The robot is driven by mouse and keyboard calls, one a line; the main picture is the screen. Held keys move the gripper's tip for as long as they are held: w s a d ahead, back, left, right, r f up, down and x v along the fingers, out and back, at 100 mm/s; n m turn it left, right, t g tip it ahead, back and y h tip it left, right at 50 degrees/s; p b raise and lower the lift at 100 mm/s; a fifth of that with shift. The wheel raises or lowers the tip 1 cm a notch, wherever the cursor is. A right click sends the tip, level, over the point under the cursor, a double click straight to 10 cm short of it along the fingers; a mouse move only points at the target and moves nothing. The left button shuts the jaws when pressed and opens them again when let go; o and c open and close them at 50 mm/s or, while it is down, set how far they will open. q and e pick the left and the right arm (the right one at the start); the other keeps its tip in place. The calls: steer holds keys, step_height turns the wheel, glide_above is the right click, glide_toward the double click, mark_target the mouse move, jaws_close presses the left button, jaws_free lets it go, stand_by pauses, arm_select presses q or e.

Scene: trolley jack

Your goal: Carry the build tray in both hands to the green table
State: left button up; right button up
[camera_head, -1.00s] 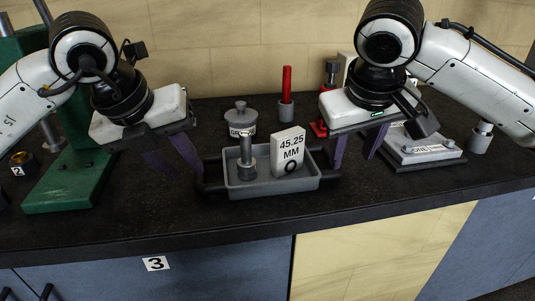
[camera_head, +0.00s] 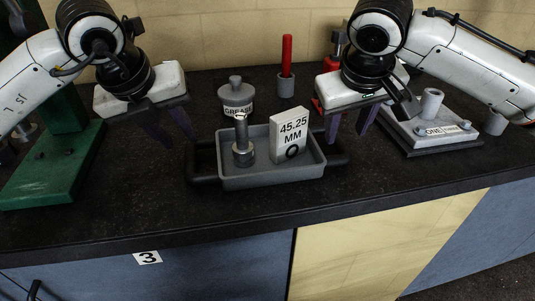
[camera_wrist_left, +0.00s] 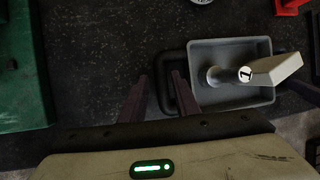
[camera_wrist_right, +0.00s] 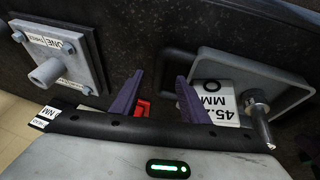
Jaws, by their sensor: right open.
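The grey build tray (camera_head: 275,178) sits on the black worktop, with a dark handle at each end. It holds a grey metal post (camera_head: 242,145) and a white block marked 45.25 MM (camera_head: 289,136). My left gripper (camera_head: 172,142) is open and empty, up and behind the left handle (camera_head: 203,166); in the left wrist view its fingers (camera_wrist_left: 158,88) are apart near that handle. My right gripper (camera_head: 345,137) is open and empty, above and behind the right handle (camera_head: 337,160); its spread fingers show in the right wrist view (camera_wrist_right: 160,82).
A grease pot (camera_head: 236,97) and a red rod in a grey holder (camera_head: 286,70) stand behind the tray. A grey block marked ONE (camera_head: 440,130) is at right, a green stand (camera_head: 55,165) at left. The worktop's front strip is clear.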

mark_target(189, 148)
arm_select(q)
steer(key=x, duration=0.6)
arm_select(e)
steer(key=x, duration=0.6)
arm_select(q)
steer(key=c, duration=0.7)
arm_select(e)
steer(key=c, duration=0.6)
arm_select(q)
jaws_close()
arm_select(e)
jaws_close()
arm_select(q)
steer(key=shift+w+r, duration=0.1)
arm_select(e)
steer(key=shift+w+r, duration=0.1)
